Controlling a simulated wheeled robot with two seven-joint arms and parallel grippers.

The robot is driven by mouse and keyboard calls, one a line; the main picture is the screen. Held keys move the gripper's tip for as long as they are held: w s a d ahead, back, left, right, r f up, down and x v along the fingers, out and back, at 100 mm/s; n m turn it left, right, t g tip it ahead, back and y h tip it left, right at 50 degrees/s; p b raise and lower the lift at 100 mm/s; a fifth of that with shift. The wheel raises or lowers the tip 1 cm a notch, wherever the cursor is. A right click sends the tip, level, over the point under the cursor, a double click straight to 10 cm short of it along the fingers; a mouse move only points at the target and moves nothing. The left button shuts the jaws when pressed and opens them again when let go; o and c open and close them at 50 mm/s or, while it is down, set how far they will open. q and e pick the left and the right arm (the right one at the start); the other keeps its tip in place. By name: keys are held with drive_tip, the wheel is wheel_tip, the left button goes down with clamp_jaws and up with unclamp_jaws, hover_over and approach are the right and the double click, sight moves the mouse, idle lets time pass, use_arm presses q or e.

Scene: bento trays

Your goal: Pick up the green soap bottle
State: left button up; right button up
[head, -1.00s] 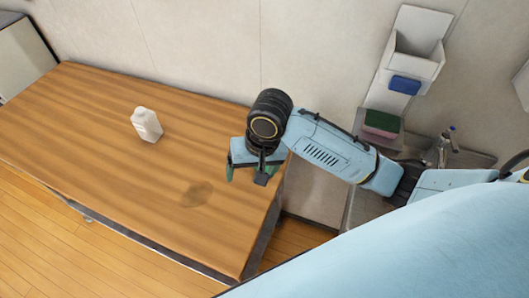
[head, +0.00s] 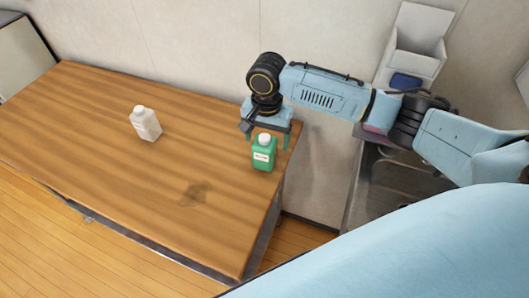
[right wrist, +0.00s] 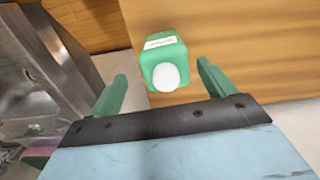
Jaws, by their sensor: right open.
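The green soap bottle (head: 264,154) stands upright on the right end of the wooden table, with a white cap and a white label. In the right wrist view the green bottle (right wrist: 163,56) shows from above, beyond and between the fingers, not touching them. My right gripper (head: 268,140) is open and empty, just behind the bottle in the head view. Its two green fingers show in the right wrist view (right wrist: 160,88), spread to either side. My left gripper is not in view.
A white bottle (head: 145,123) stands farther left on the wooden table (head: 90,130). The wall is close behind the table. A metal sink (head: 385,185) is to the right, with a wall holder (head: 415,55) above it.

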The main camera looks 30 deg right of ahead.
drive_tip(key=f, duration=0.5)
drive_tip(key=shift+w+a+f, duration=0.15)
drive_tip(key=shift+w+f, duration=0.15)
drive_tip(key=shift+c, duration=0.3)
drive_tip(key=shift+r, duration=0.1)
drive_tip(key=c, duration=1.2)
